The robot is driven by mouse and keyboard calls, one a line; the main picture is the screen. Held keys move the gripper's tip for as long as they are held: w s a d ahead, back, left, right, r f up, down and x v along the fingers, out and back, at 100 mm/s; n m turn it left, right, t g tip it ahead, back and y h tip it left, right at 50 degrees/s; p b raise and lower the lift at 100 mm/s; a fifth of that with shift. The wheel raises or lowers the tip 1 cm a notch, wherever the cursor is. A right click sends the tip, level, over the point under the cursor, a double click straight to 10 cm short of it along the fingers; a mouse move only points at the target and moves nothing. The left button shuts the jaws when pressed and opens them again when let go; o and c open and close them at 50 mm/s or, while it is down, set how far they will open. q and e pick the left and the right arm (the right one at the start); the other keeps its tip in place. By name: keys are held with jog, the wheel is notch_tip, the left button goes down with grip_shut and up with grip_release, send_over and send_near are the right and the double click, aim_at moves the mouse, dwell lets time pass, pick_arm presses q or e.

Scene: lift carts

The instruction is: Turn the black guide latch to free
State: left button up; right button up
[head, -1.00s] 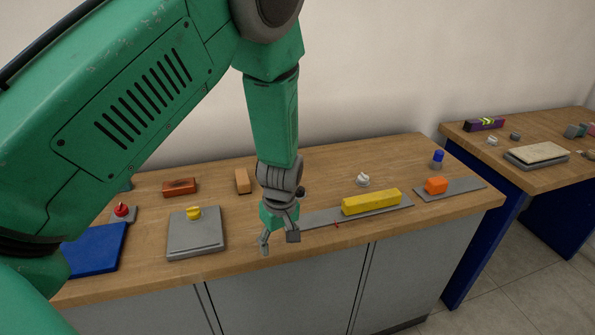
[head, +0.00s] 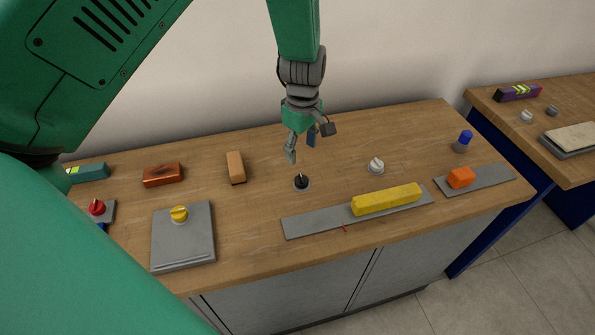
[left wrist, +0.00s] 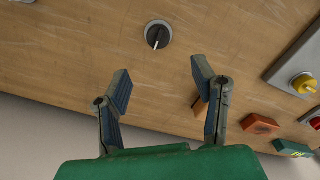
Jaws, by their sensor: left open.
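The black guide latch (head: 301,181) is a small black knob on a round grey base, set on the wooden bench behind the left end of a long grey plate. It also shows in the left wrist view (left wrist: 157,37), with its bar lying nearly along the picture's vertical. My left gripper (head: 309,148) is open and empty, above the bench and a little behind the latch. In the left wrist view its two fingers (left wrist: 160,82) are spread apart, and the latch is beyond the tips, apart from them. My right gripper is not in view.
A yellow block (head: 386,199) lies on the long grey plate (head: 312,222). A white knob (head: 376,166) stands right of the latch. A grey plate (head: 183,247) with a yellow knob (head: 179,214) is at left. A tan block (head: 236,167) lies behind left.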

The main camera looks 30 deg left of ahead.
pick_arm(q)
send_over(300, 175)
jog(key=d, duration=0.3)
notch_tip(300, 175, down, 6)
jog(key=shift+s+r, duration=0.15)
jog(key=shift+r, duration=0.05)
jog(key=f, duration=0.1)
jog(key=a+f, duration=0.1)
jog(key=f, duration=0.1)
jog(key=shift+a+f+p, duration=0.2)
jog(key=shift+a+p, duration=0.15)
jog(key=a+f, duration=0.2)
jog(key=shift+a+f, duration=0.35)
jog(key=shift+a, duration=0.05)
jog(key=shift+d, duration=0.15)
jog(key=shift+d+r, duration=0.2)
jog(key=shift+d, duration=0.85)
jog(key=shift+d+r, duration=0.25)
jog(key=shift+d, duration=0.6)
jog(key=c, duration=1)
grip_shut()
jog(key=shift+c, duration=0.6)
grip_release()
jog(key=shift+a, duration=1.1)
jog(key=shift+a+f, duration=0.25)
jog(key=shift+a, duration=0.1)
jog(key=shift+d, duration=0.15)
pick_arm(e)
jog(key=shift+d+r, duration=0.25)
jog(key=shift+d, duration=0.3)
